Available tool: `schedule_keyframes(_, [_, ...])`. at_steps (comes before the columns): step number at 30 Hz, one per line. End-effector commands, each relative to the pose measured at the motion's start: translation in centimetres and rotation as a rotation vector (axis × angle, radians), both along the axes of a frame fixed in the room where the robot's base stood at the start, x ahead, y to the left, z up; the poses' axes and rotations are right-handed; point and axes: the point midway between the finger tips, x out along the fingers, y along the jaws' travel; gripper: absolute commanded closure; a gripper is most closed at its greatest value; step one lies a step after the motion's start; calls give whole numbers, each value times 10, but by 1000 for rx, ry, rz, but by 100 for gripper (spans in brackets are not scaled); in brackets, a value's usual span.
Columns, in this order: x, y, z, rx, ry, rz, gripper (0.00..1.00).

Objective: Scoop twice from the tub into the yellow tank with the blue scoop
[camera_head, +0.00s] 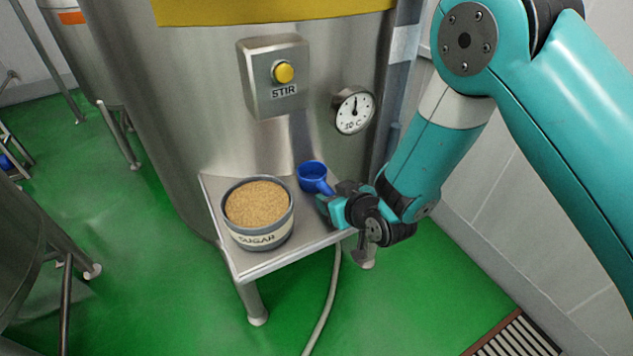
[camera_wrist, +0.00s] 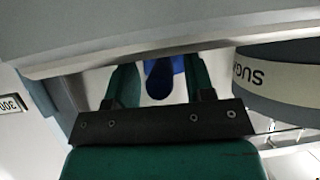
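The tub (camera_head: 258,238), labelled SUGAR and full of brown grains, stands on a small steel shelf at the tank's foot. Its side also shows in the wrist view (camera_wrist: 285,85). The blue scoop (camera_head: 313,177) rests on the shelf to the right of the tub, its cup looking empty and its handle toward my gripper. The tank with a yellow band (camera_head: 180,90) rises behind; its top is out of view. My gripper (camera_head: 328,200) is at the handle. In the wrist view the fingers (camera_wrist: 160,88) stand apart around the blue handle, with a gap on the left.
The steel shelf (camera_head: 248,267) is small, with its front edge close to the tub. A STIR box with a yellow button (camera_head: 283,72) and a dial gauge (camera_head: 354,110) stick out from the tank above the shelf. A hose (camera_head: 329,300) runs down below it.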

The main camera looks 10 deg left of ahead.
Motion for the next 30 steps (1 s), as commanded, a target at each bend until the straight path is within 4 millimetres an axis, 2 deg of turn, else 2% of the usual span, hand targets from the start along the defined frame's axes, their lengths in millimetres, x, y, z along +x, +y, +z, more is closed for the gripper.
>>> schedule_keyframes(1, [0, 0, 0, 0, 0, 0, 63])
schedule_keyframes(6, [0, 0, 0, 0, 0, 0, 100])
schedule_keyframes(14, [0, 0, 8, 1, -1, 0, 100])
schedule_keyframes(30, [0, 0, 54, 0, -1, 0, 100])
